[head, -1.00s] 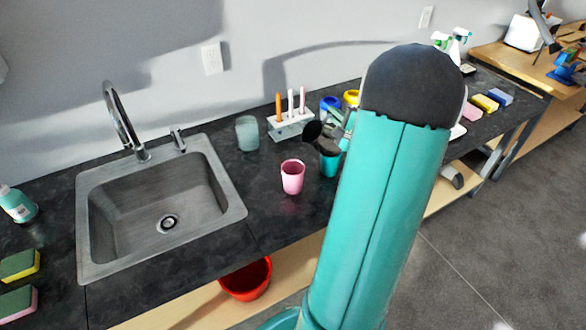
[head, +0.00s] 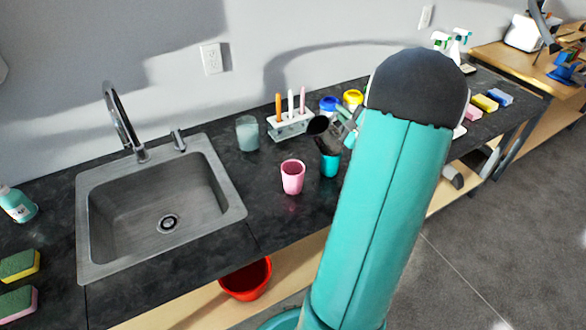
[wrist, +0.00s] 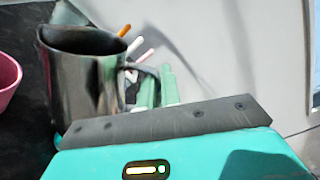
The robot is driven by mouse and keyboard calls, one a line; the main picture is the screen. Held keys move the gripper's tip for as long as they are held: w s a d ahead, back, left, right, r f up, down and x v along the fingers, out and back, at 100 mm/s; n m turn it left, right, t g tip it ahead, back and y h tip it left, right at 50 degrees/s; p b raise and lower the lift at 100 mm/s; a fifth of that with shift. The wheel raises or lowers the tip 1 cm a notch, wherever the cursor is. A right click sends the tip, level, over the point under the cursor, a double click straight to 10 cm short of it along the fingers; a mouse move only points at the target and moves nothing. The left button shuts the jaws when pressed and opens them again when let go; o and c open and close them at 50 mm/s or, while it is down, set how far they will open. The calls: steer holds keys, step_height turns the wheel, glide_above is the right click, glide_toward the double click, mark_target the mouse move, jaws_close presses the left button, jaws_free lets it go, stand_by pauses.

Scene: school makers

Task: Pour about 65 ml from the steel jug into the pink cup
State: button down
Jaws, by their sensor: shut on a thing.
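The pink cup (head: 292,178) stands upright on the dark counter, right of the sink. Its edge also shows at the left of the wrist view (wrist: 7,78). The steel jug (head: 327,139) is right of the cup and higher, apart from it, with its dark mouth leaning left towards the cup. In the wrist view the jug (wrist: 88,80) fills the upper left, its handle towards me. My gripper (wrist: 158,88) is shut on the jug's handle. In the head view my arm hides most of the gripper. The liquid inside the jug is not visible.
A teal cup (head: 330,165) stands just below the jug. Behind are a glass (head: 247,133), a rack (head: 290,124) with several coloured sticks, and blue (head: 330,103) and yellow (head: 352,98) items. The sink (head: 165,205) is left. Counter in front of the pink cup is clear.

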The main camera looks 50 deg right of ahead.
steer(key=s+d+f+m, duration=0.2)
steer(key=d+f+m, duration=0.2)
steer(key=d+m, duration=0.1)
steer(key=shift+d+f+m, duration=0.15)
steer(key=shift+f+m, duration=0.05)
steer(key=shift+m, duration=0.3)
steer(key=shift+d+r, duration=0.1)
steer(key=shift+d, duration=0.05)
stand_by(0.3)
